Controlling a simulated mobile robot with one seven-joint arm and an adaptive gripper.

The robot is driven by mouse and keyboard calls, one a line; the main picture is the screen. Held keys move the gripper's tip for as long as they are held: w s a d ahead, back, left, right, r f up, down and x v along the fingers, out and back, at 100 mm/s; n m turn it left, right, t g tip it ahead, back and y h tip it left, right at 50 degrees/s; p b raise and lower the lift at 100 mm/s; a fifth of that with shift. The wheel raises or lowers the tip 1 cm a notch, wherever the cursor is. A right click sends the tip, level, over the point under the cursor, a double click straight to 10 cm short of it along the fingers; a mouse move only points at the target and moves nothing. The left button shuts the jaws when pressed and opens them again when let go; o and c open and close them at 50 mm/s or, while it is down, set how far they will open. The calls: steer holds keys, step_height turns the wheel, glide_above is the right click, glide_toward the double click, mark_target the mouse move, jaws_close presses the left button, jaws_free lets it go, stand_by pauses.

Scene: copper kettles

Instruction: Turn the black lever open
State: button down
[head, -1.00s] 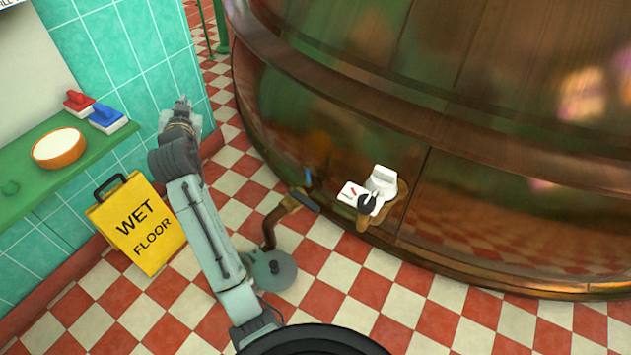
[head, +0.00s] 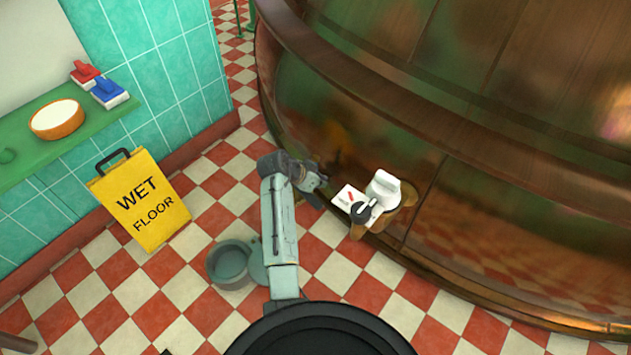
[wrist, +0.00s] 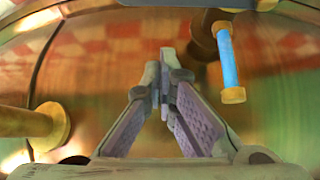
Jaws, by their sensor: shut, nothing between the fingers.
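A small round black piece with a short lever-like arm (head: 362,212) sits low on the copper kettle, beside a white card with a red mark (head: 348,197) and below a white fitting (head: 384,190). I take it for the black lever; its exact setting is too small to tell. My gripper (head: 316,183) is just left of the card, close to the kettle wall. In the wrist view my gripper (wrist: 166,82) is shut and empty, with its fingertips together in front of the copper wall. The black lever cannot be made out there.
In the wrist view, a blue rod with brass ends (wrist: 227,60) stands right of the fingers, and a brass stub (wrist: 35,124) is at left. A grey-green pot (head: 229,264) and yellow wet-floor sign (head: 140,200) stand left on the checkered floor. A green shelf (head: 105,132) is further left.

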mark_target(307, 194)
steer(key=x, duration=0.6)
steer(key=shift+s+a+r, duration=0.15)
steer(key=shift+s+a, duration=0.6)
steer(key=shift+a, duration=0.1)
steer(key=shift+s+a+r, duration=0.15)
steer(key=shift+s+a, duration=0.55)
steer(key=shift+a, duration=0.1)
